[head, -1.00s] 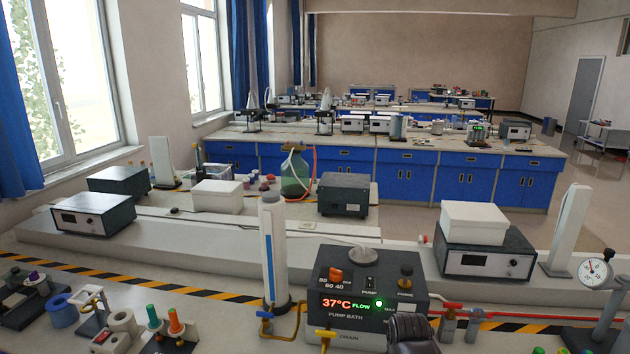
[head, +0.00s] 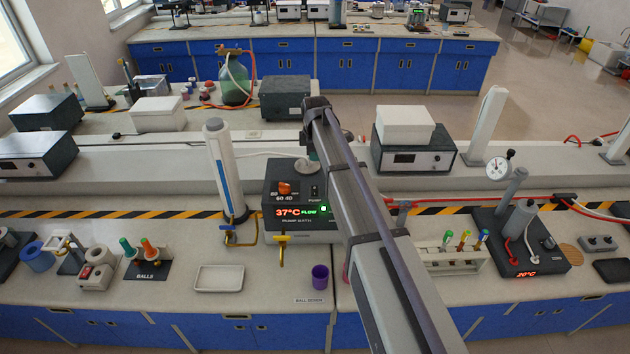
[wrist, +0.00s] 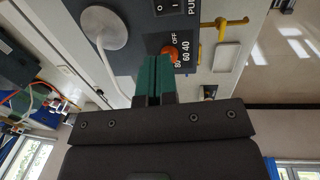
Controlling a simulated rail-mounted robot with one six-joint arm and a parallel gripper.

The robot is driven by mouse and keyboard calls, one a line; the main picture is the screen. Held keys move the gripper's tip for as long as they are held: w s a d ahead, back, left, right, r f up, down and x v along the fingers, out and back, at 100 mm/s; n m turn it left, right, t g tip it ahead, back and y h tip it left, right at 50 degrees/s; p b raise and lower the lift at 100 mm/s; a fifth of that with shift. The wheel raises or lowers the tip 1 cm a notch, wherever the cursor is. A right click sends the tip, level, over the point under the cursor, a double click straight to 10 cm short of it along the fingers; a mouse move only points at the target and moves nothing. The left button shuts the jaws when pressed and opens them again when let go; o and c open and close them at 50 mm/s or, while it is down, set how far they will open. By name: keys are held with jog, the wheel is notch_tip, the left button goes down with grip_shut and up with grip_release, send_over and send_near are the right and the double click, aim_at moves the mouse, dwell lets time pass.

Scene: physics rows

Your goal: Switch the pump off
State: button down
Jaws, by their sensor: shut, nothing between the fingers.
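The dark pump bath (head: 268,205) stands on the near bench, its red display reading 37°C and a green light lit beside FLOW. Its black pump switch (head: 314,191) is on the sloped top face. The switch (wrist: 166,8) also shows at the wrist view's top edge, marked O and I; its position is too small to tell. An orange temperature knob (wrist: 170,52) sits beside it. My gripper (wrist: 153,60) has its green fingers shut and empty, over the panel near the knob. In the head view, my gripper (head: 313,155) hangs behind the switch, partly hidden by my arm.
A tall white cylinder (head: 224,170) stands left of the bath. A yellow drain tap (head: 282,250) projects at its front. A white tray (head: 219,278) and purple cup (head: 320,277) lie on the bench in front. My arm hides the bath's right side.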

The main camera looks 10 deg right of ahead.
aim_at(315, 188)
jog(key=shift+f, duration=0.1)
jog(key=f+b, duration=0.4)
jog(key=w+f+b, duration=0.1)
jog(key=f+b, duration=0.9)
jog(key=shift+w+d, duration=0.15)
jog(key=shift+w, duration=0.2)
jog(key=shift+r, duration=0.1)
